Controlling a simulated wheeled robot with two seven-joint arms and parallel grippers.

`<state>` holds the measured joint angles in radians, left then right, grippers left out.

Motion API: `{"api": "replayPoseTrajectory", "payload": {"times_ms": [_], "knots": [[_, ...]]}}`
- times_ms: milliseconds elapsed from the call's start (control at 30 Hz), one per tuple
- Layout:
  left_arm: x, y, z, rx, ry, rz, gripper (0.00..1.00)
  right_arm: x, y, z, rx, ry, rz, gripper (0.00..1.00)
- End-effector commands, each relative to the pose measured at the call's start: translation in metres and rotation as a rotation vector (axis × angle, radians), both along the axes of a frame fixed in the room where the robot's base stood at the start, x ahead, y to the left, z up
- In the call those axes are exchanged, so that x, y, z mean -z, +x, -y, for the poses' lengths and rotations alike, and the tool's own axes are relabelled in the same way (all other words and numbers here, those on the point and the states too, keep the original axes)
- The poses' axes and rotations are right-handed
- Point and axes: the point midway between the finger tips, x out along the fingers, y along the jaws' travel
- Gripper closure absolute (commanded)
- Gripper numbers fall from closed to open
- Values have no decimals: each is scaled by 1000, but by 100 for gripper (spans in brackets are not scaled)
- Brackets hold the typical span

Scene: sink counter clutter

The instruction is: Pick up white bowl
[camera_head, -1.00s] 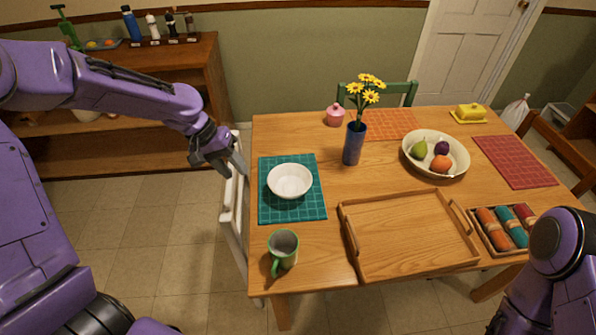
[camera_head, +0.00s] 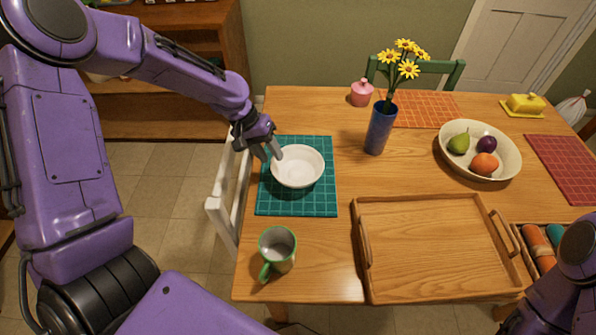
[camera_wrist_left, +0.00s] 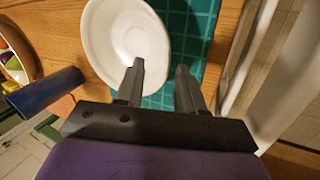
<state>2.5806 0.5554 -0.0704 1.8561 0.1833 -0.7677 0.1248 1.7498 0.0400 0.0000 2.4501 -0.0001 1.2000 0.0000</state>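The white bowl (camera_head: 298,167) sits upright on the teal placemat (camera_head: 297,203) at the left of the table. My left gripper (camera_head: 269,151) is at the bowl's left rim, above the mat. In the left wrist view the two fingers (camera_wrist_left: 159,84) are apart, one over the inside of the bowl (camera_wrist_left: 112,38) and the other over the mat outside it. Nothing is held, and I cannot tell whether the fingers touch the rim. My right arm shows at the lower right, but its gripper is out of view.
A green mug (camera_head: 278,249) stands in front of the mat. A wooden tray (camera_head: 437,243) lies to the right. A blue vase (camera_head: 381,128) with yellow flowers stands right of the bowl. A fruit bowl (camera_head: 511,161) is farther right. A white chair (camera_head: 229,197) is at the left edge.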

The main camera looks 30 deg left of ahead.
Motion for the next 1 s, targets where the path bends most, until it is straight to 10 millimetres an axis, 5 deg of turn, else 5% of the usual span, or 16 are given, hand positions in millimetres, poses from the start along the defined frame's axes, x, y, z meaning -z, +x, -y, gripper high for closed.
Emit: {"api": "replayPoseTrajectory", "payload": {"times_ms": [300, 567, 700, 1000], "knots": [[48, 8, 11, 0, 0, -2, 62, -3, 0, 0, 0, 0, 0, 57], [52, 9, 12, 0, 1, 1, 62, -3, 0, 0, 0, 0, 0, 57], [52, 9, 12, 0, 1, 1, 100, -3, 0, 0, 0, 0, 0, 57], [51, 10, 12, -1, 1, 2, 100, -3, 0, 0, 0, 0, 0, 57]]}}
